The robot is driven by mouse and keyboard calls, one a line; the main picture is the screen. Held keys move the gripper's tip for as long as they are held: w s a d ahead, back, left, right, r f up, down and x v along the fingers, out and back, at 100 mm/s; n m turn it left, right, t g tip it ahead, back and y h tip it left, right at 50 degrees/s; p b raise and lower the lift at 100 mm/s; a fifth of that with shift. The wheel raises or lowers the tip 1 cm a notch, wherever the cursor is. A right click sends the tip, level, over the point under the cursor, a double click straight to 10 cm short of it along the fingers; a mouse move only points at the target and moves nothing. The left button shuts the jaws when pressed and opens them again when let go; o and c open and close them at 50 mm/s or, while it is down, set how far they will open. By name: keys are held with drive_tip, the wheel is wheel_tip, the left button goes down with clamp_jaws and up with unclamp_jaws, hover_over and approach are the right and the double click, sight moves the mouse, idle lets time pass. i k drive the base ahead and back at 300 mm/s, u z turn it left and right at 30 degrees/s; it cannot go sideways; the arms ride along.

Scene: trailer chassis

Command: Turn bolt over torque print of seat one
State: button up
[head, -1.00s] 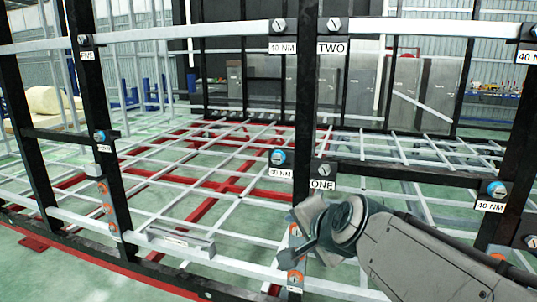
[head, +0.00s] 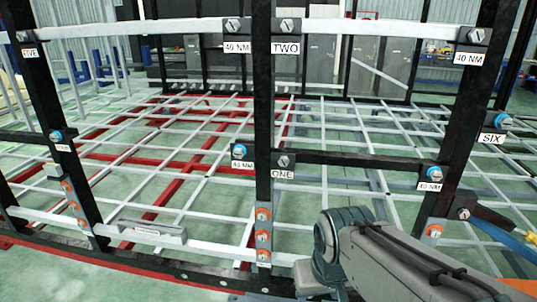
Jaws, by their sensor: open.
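The ONE label (head: 283,174) is on the central black post, with a grey bolt (head: 284,160) above it. Left of the post, level with it, a blue-ringed bolt (head: 239,151) sits above a small white torque print (head: 242,167), which seems to read 40 NM. My arm comes in from the lower right, its teal joint below and right of the ONE label. A grey link runs down from that joint out of the bottom edge. My gripper is not in view, and nothing of mine touches the bolts.
The TWO label (head: 286,48) and another 40 NM label (head: 237,47) sit higher on the post. At right are another blue bolt (head: 434,173) over a 40 NM label (head: 429,186) and the SIX label (head: 492,138). A black crossbar (head: 360,160) runs right from ONE.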

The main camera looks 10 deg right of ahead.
sight(435, 173)
drive_tip(key=z, duration=0.7)
drive_tip(key=k, duration=0.35)
drive_tip(key=z, duration=0.5)
drive_tip(key=i, duration=0.35)
